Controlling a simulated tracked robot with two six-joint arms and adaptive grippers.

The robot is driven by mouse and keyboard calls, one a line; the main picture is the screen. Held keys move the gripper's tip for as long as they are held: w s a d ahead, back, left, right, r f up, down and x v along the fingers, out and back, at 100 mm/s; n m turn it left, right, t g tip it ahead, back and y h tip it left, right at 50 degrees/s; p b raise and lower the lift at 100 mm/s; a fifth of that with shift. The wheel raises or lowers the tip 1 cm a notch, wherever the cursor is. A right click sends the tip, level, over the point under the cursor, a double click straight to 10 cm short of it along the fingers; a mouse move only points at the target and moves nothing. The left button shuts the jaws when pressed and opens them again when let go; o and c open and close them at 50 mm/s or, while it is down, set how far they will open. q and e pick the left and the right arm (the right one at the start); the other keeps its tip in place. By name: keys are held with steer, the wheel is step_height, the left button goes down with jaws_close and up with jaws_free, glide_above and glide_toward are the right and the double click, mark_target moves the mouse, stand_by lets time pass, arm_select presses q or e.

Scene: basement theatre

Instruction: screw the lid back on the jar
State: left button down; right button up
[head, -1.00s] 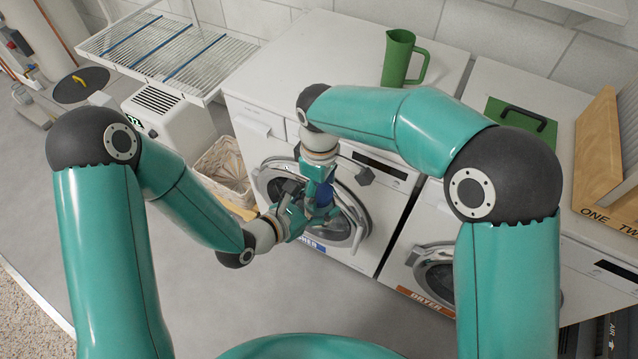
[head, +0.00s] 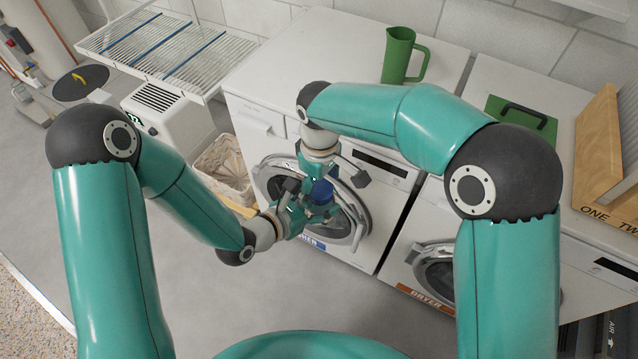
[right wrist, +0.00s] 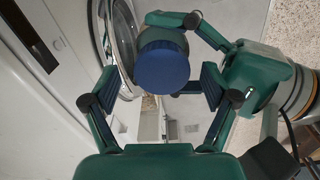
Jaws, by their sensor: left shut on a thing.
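The jar's blue lid (right wrist: 161,69) faces the camera in the right wrist view, and it also shows in the head view (head: 322,191). The jar (right wrist: 165,37) is a dull olive-grey band behind the lid, mostly hidden; the lid sits over its end, but I cannot tell how tightly. My left gripper (right wrist: 178,48) is shut around the jar from the right of that view; it also shows in the head view (head: 312,212). My right gripper (right wrist: 154,88) is open, its fingers spread on both sides of the lid and apart from it. It comes from above in the head view (head: 321,180).
The washer door (head: 345,228) is right behind the grippers. A dryer (head: 430,275) stands to its right. A green jug (head: 400,58) and a green panel with a black handle (head: 522,115) are on top. A basket (head: 222,170) stands left, beside clear floor.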

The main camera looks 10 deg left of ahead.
steer(key=shift+a+r, duration=0.1)
steer(key=shift+r, duration=3.9)
steer(key=shift+f, duration=0.1)
